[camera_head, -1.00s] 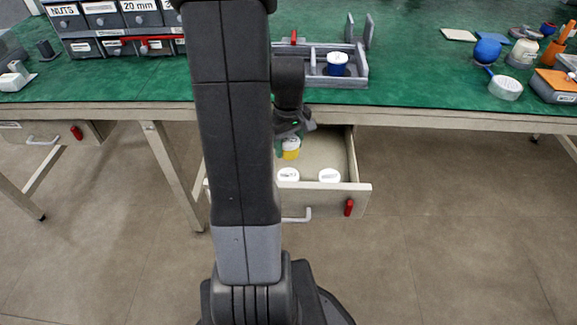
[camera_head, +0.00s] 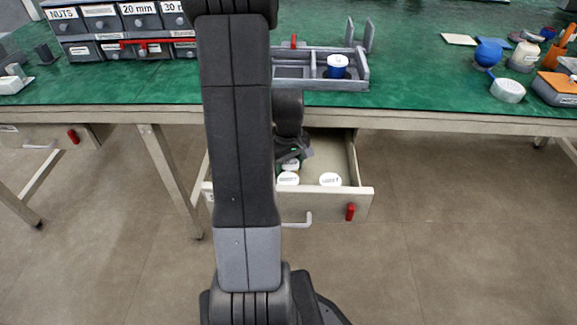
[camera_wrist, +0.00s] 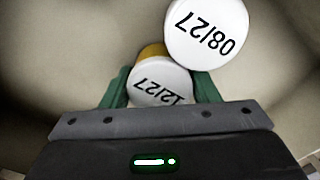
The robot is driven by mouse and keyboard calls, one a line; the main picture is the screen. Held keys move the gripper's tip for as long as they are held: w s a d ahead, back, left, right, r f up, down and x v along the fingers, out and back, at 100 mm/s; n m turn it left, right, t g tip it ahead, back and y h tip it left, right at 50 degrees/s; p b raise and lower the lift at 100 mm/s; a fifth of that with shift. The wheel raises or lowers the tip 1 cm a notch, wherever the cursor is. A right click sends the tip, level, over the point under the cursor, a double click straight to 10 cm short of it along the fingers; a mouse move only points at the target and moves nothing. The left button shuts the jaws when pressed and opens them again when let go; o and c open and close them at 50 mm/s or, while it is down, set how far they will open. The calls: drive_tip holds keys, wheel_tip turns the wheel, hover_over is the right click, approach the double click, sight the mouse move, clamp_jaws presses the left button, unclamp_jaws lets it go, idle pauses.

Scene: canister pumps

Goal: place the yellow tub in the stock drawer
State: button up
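The yellow tub (camera_wrist: 153,52) has a white lid (camera_wrist: 160,84) marked 12/27. In the wrist view it stands between the two green fingers of my gripper (camera_wrist: 160,88), which look closed against its sides. In the head view my gripper (camera_head: 290,157) is down inside the open stock drawer (camera_head: 328,205). There only the tub's lid (camera_head: 291,166) shows, behind a white-lidded tub; its yellow side is hidden. I cannot tell whether it rests on the drawer floor.
Two white-lidded tubs stand at the drawer's front, one left (camera_head: 288,179) and one right (camera_head: 330,180). A lid marked 08/27 (camera_wrist: 207,30) is close beside the held tub. A blue tub (camera_head: 337,70) sits in a grey tray (camera_head: 350,84) on the green bench.

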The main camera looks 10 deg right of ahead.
sight(289, 162)
drive_tip(key=shift+o, duration=1.3)
wheel_tip(289, 162, up, 12)
drive_tip(key=p, duration=0.3)
drive_tip(key=shift+r+p, duration=0.2)
drive_tip(key=shift+p, duration=0.2)
drive_tip(key=shift+c, duration=0.2)
